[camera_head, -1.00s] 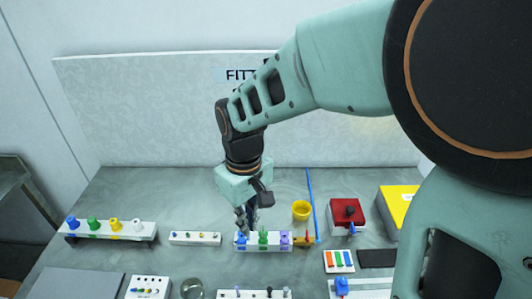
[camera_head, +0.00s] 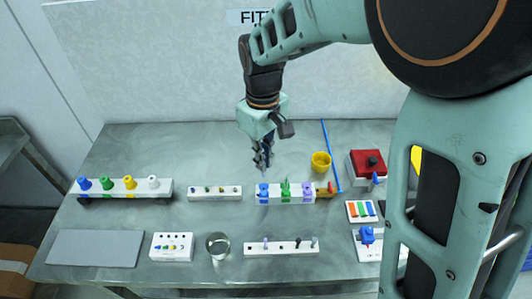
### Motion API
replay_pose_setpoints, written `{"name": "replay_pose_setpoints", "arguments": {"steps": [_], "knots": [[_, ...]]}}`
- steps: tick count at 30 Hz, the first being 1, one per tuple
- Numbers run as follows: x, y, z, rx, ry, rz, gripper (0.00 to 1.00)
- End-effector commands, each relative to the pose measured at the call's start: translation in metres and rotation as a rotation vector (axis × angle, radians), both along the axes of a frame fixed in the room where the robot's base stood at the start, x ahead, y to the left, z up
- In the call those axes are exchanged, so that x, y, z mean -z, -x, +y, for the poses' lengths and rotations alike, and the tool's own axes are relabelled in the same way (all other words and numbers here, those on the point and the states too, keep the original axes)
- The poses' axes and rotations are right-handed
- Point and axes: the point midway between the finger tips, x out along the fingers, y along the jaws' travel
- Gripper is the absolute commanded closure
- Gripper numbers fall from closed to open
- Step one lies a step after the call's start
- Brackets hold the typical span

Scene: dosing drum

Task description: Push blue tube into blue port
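A thin, straight blue tube (camera_head: 331,155) lies on the table right of centre. Its near end is beside the right end of a white block (camera_head: 275,200). The block carries blue, green and purple fittings in a row. The blue fitting (camera_head: 263,191) at its left end looks like the blue port; its opening is too small to make out. My gripper (camera_head: 262,167) points down, just behind and above the blue fitting, apart from the blue tube. Its fingers are too small to tell whether they are open or shut, and I see nothing clearly held.
A yellow cup (camera_head: 321,162) and a red box (camera_head: 368,165) stand to the right. A rack with coloured knobs (camera_head: 118,187) is at the left. Smaller blocks, a metal cup (camera_head: 218,246) and a grey mat (camera_head: 95,249) fill the front. My arm hides the far right.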

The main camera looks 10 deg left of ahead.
Motion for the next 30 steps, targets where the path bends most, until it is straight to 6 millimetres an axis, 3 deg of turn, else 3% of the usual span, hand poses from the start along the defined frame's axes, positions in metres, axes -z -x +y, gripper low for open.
{"name": "replay_pose_setpoints", "arguments": {"steps": [18, 30], "knots": [[0.05, 0.0, 0.0, 0.001, 0.0, 0.0, 1.0], [0.053, 0.0, 0.0, 0.001, 0.0, 0.0, 1.0]]}}
